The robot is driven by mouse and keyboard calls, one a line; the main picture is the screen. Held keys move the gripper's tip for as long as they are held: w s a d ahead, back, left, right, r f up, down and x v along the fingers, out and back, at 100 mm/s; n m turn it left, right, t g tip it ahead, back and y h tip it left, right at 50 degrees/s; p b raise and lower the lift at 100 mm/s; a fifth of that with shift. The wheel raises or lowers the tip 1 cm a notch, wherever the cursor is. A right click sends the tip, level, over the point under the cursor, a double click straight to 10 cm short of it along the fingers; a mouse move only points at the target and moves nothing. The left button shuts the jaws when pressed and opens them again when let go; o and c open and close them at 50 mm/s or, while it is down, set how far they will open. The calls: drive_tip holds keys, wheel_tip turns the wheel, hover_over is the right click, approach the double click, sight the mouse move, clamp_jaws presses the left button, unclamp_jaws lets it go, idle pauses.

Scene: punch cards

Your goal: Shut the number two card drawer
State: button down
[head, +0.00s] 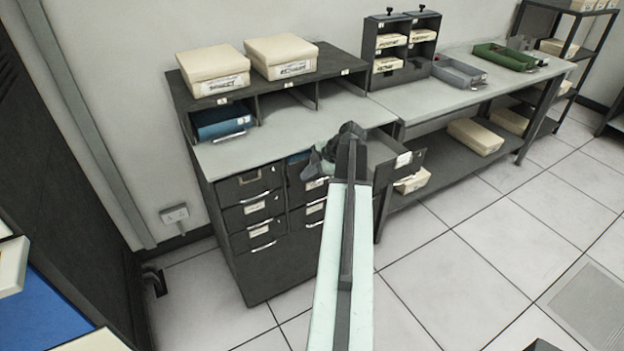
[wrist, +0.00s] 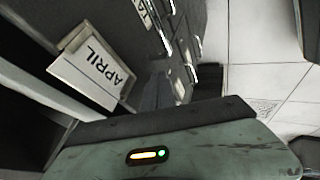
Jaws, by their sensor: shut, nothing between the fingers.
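The dark card cabinet (head: 262,270) has drawers with pale labels and metal handles. A drawer (head: 408,161) stands pulled out at the cabinet's right, its labelled front clear of the cabinet. My arm hides much of it and the middle column. The drawer numbers are too small to read. My gripper (head: 319,163) is shut and empty, in front of the cabinet's upper middle. In the wrist view, dark fingers (wrist: 158,92) point towards drawer fronts with handles.
A bench (head: 440,100) with green and grey trays adjoins at the right.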

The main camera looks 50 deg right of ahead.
idle(0.3)
drive_tip(key=w, duration=0.1)
drive_tip(key=w+d, duration=0.1)
drive_tip(key=w, duration=0.1)
drive_tip(key=shift+d, duration=0.2)
drive_tip(key=shift+w+r, duration=0.1)
drive_tip(key=shift+w, duration=0.25)
drive_tip(key=s+a, duration=0.2)
drive_tip(key=s, duration=0.2)
drive_tip(key=p, duration=0.8)
approach(306, 163)
drive_tip(key=s+a+f, duration=0.2)
drive_tip(key=shift+s+f, duration=0.15)
drive_tip(key=shift+s, duration=0.2)
